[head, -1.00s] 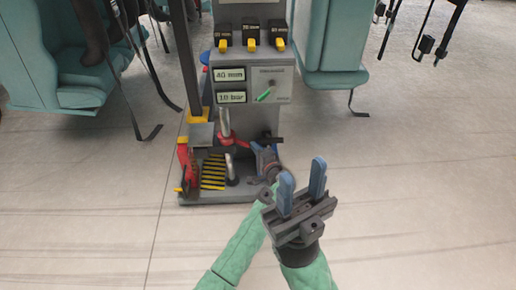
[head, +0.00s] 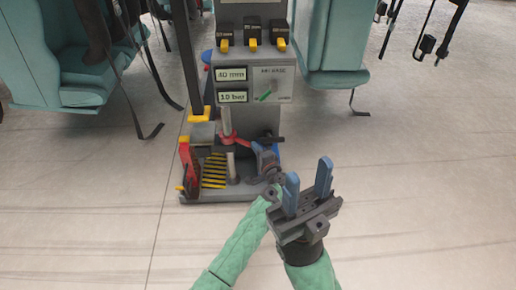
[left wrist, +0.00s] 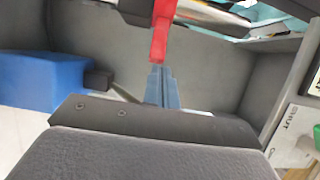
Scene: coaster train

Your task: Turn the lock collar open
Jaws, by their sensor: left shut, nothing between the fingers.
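The lock collar (head: 229,138) is red and sits around the upright metal post in the lower part of the grey machine. Its red lever reaches right toward my left gripper (head: 257,150). In the left wrist view, the red lever (left wrist: 160,38) stands just beyond the blue fingertips (left wrist: 160,78) of my left gripper. The fingers are shut together with nothing between them. The lever and tips overlap in the picture; I cannot tell whether they touch. My right gripper (head: 307,183) is open and empty, in front of the machine to the right, fingers up.
The machine's panel (head: 253,85) shows 40 mm and 10 bar, with yellow-tipped switches (head: 251,42) above. A red part (head: 188,168) and a yellow-black striped plate (head: 214,170) are low on the machine. Teal seats (head: 335,45) stand on both sides. The floor at right is clear.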

